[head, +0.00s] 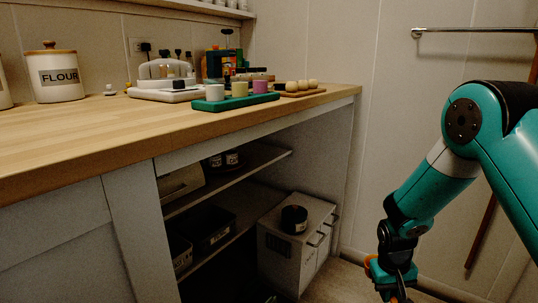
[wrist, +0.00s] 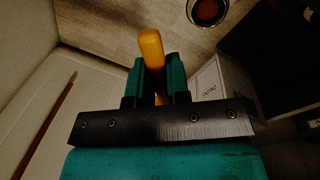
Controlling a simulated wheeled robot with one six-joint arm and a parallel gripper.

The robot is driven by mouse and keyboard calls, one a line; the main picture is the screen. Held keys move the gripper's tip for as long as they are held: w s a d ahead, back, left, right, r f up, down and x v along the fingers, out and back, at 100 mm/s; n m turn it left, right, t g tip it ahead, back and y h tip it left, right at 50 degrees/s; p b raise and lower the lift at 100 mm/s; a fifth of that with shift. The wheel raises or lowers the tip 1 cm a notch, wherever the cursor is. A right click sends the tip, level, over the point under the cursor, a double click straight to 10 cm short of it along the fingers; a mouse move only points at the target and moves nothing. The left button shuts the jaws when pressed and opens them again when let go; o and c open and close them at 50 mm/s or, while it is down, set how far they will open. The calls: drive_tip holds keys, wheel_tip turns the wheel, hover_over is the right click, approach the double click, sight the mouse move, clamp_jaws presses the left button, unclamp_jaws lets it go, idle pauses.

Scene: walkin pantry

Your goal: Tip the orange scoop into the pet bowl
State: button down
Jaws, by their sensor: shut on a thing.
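My gripper (head: 392,278) is low at the right in the head view, beside the open shelf unit. In the wrist view its green fingers (wrist: 158,80) are shut on the orange scoop (wrist: 151,47), whose rounded orange end sticks up between them. A bit of the orange also shows by the gripper in the head view (head: 368,263). The rest of the scoop, and anything in it, is hidden. A round bowl (wrist: 207,11) with a pale rim and reddish-brown inside, apparently the pet bowl, is on the wooden floor at the wrist view's top edge, apart from the scoop.
A white cabinet box (head: 296,252) with a black round container (head: 294,219) on top stands under the counter (head: 120,135). Dark bins (head: 208,228) sit on the shelves to its left. A wall rail (head: 470,31) is at upper right. Floor around the bowl looks clear.

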drive_tip(key=s+r+p, duration=0.4)
drive_tip(key=r+p, duration=1.2)
drive_tip(key=p, duration=0.1)
drive_tip(key=s+r+p, duration=0.3)
drive_tip(key=r+p, duration=1.4)
drive_tip(key=shift+s, duration=0.4)
drive_tip(key=shift+d+f, duration=0.1)
